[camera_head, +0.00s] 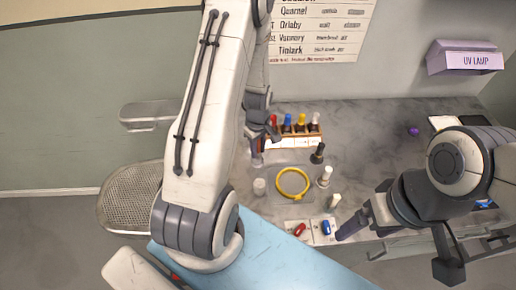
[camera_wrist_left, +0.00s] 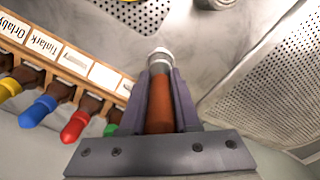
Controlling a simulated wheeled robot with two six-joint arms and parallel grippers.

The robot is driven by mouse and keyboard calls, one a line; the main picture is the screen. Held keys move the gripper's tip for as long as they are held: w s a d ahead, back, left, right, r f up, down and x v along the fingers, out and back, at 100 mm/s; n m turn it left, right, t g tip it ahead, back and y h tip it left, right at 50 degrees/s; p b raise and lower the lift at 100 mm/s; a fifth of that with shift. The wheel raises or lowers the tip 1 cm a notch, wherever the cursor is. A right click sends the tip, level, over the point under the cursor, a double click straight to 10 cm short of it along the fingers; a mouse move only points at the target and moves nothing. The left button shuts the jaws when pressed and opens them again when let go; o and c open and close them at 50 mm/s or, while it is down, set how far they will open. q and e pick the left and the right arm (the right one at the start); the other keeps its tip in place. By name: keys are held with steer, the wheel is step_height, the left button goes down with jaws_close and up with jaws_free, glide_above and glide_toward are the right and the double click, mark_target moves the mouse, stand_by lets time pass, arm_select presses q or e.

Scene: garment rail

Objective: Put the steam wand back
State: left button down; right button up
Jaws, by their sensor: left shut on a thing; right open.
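I cannot make out a steam wand in either view. My left gripper (camera_head: 259,144) is shut on an orange-brown cylinder (camera_wrist_left: 160,103) with a pale collar and tip, gripped between two dark purple fingers in the left wrist view. In the head view the gripper is at the left end of a wooden rack (camera_head: 292,142) of bottles with coloured caps; the held cylinder is mostly hidden there. My right gripper (camera_head: 349,226) is open, low over the counter's front edge, right of a small blue bottle (camera_head: 326,227).
A yellow ring (camera_head: 280,192) lies on the grey counter (camera_head: 375,135). Small pale containers (camera_head: 325,177) stand around it. A red bottle (camera_head: 300,229) lies on a white card near the front. A UV lamp (camera_head: 466,60) is on the right wall. A blue surface (camera_head: 265,265) fills the front.

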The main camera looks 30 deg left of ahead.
arm_select(q)
steer(key=shift+f+b, duration=0.35)
steer(key=shift+f, duration=0.15)
stand_by(0.7)
steer(key=shift+f+b, duration=0.3)
steer(key=shift+f, duration=0.1)
steer(key=shift+f, duration=0.25)
stand_by(0.3)
steer(key=shift+c, duration=1.2)
jaws_free()
steer(key=shift+r+p, duration=2.95)
steer(key=shift+r, duration=0.85)
